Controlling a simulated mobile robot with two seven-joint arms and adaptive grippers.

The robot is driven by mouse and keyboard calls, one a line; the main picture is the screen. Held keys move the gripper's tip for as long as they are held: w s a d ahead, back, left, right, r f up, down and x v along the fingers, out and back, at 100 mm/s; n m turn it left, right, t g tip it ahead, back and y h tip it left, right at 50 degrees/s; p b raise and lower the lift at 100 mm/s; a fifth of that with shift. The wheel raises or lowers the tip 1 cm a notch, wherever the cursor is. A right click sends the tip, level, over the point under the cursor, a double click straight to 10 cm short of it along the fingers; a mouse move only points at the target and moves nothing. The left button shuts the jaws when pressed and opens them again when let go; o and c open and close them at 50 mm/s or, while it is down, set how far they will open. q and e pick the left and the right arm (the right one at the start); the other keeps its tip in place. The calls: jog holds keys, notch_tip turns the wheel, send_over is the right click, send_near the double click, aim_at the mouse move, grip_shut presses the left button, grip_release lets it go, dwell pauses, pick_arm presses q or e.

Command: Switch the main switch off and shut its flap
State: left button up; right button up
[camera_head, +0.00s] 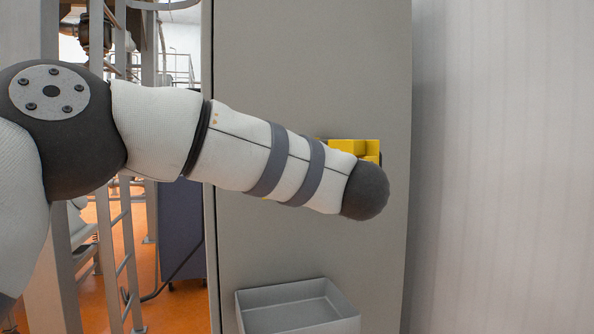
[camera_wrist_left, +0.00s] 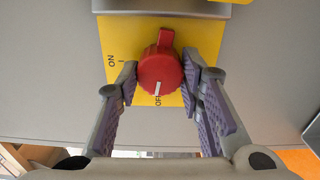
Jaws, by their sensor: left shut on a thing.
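The main switch is a red rotary knob (camera_wrist_left: 161,68) on a yellow plate (camera_wrist_left: 118,38) marked ON and OFF. The white mark on the knob points at the OFF label, which is partly covered. My left gripper (camera_wrist_left: 160,80) has its purple-padded fingers on both sides of the knob and is shut on it. In the head view, my left forearm hides the knob and the gripper; only a yellow part of the switch housing (camera_head: 354,147) shows above the wrist. A yellow edge (camera_wrist_left: 235,1) shows at the top of the wrist view; I cannot tell whether it is the flap. My right gripper is not in view.
The switch sits on a tall grey cabinet (camera_head: 305,50). An open grey box (camera_head: 297,307) is on the cabinet front below my arm. Metal frames and ladders (camera_head: 118,235) stand at the left over an orange floor. A pale wall (camera_head: 505,160) is at the right.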

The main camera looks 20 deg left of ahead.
pick_arm(q)
jog(key=shift+n, duration=0.8)
jog(key=o, duration=1.2)
jog(key=shift+c, duration=0.2)
jog(key=shift+d, duration=0.1)
jog(key=v, duration=1.2)
